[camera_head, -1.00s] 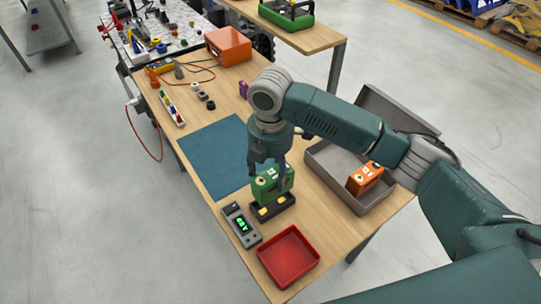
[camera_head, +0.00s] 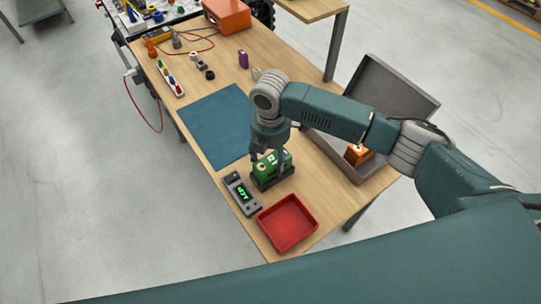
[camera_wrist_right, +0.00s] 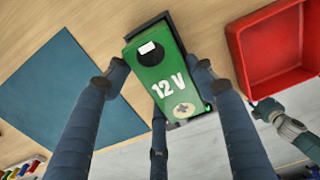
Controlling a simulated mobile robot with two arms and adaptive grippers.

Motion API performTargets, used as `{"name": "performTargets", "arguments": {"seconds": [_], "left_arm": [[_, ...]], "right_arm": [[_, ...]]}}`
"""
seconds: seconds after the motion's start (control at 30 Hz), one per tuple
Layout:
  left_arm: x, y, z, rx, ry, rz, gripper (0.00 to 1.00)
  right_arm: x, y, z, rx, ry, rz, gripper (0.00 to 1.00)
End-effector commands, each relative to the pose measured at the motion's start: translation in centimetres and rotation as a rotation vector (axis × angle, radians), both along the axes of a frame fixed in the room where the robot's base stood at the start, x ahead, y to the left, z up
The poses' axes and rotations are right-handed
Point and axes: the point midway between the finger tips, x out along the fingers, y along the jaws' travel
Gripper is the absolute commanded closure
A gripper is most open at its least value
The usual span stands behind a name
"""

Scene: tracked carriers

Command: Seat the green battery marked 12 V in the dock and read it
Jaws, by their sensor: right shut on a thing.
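The green battery (camera_head: 272,163) sits upright in the black dock (camera_head: 275,182) on the wooden bench. In the right wrist view the green battery (camera_wrist_right: 167,80) shows its white 12 V mark. My right gripper (camera_head: 268,160) is over the battery, its fingers on either side, shut on it. The grey meter (camera_head: 242,194) beside the dock has a lit green display; its digits are too small to read surely. My left gripper is not in view.
A red tray (camera_head: 288,224) stands close in front of the dock. A blue mat (camera_head: 214,127) lies behind it. An open grey case (camera_head: 335,155) at the right holds an orange battery (camera_head: 357,154). Small parts and an orange box (camera_head: 227,15) are further back.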

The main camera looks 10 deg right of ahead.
Motion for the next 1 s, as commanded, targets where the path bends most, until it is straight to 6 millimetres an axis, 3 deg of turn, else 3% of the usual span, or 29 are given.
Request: {"name": "performTargets", "arguments": {"seconds": [0.17, 0.2, 0.27, 0.67, 0.77, 1.0], "left_arm": [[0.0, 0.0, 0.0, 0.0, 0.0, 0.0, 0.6], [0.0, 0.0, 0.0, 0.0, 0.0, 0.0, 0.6], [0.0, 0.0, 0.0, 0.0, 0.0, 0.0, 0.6], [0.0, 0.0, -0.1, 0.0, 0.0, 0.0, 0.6], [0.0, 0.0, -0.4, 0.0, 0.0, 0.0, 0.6], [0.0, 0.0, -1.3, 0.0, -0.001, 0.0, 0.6]], "right_arm": [[0.1, 0.1, 0.0, 0.002, -0.003, 0.0, 1.0], [0.0, 0.0, -0.3, 0.0, 0.0, 0.0, 0.39], [0.0, 0.0, -0.3, 0.0, 0.0, 0.0, 0.27], [0.1, 0.0, 0.3, 0.001, -0.002, 0.0, 0.26], [0.2, 0.1, 1.6, 0.002, -0.004, 0.001, 0.26], [0.2, 0.1, 6.8, 0.002, -0.005, 0.001, 0.26]]}}
